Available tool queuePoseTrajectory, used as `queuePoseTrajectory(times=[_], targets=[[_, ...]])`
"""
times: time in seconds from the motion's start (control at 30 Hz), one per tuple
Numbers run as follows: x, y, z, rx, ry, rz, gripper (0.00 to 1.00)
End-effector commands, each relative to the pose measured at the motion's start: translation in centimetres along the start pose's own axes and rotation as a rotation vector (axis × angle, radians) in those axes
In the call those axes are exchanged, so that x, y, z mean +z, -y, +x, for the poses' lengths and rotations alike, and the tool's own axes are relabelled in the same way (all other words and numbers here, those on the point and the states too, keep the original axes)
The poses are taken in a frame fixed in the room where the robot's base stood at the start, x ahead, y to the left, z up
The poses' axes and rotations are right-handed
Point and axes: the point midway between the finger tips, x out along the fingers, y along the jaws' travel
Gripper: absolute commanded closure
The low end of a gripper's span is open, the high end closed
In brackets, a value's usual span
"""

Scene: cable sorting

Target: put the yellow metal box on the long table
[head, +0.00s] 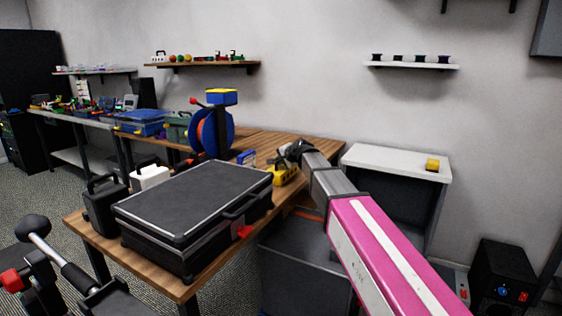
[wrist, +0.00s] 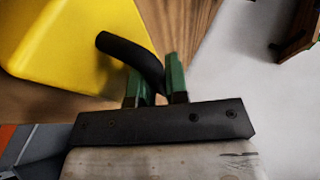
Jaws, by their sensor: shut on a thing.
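The yellow metal box (wrist: 55,40) fills the upper left of the wrist view, with a curved black handle (wrist: 125,48). My gripper (wrist: 157,78) has its green fingers shut on that handle. In the head view the yellow box (head: 284,176) is beside the black case, at the far right edge of the long wooden table (head: 185,289). The end of my arm partly hides it and the gripper there. I cannot tell whether the box touches the tabletop or hangs just above it.
A large black case (head: 195,205) takes up much of the table's near part. A blue cable reel (head: 210,130) stands farther back. A black speaker-like box (head: 500,275) stands at lower right.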

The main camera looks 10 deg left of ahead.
Motion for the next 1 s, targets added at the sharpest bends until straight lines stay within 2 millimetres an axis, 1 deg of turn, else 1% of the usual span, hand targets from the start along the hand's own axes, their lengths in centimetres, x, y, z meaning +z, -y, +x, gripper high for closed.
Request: queuePoseTrajectory(times=[0.13,0.17,0.2,0.23,0.57,0.63,0.77,1.0], targets=[[0.0,-0.1,0.1,-0.002,-0.001,0.0,1.0],[0.0,-0.2,0.1,0.0,0.0,0.0,0.79],[0.0,-0.2,0.1,0.0,0.0,0.0,0.66],[0.0,-0.2,0.1,0.0,0.0,0.0,0.6],[0.0,-0.1,0.0,0.003,0.001,-0.002,0.6],[0.1,-0.1,-0.6,0.003,0.001,-0.002,0.6],[0.1,-0.1,-2.6,0.001,-0.001,-0.001,0.6],[0.2,-0.1,-7.5,0.0,-0.001,-0.001,0.6]])
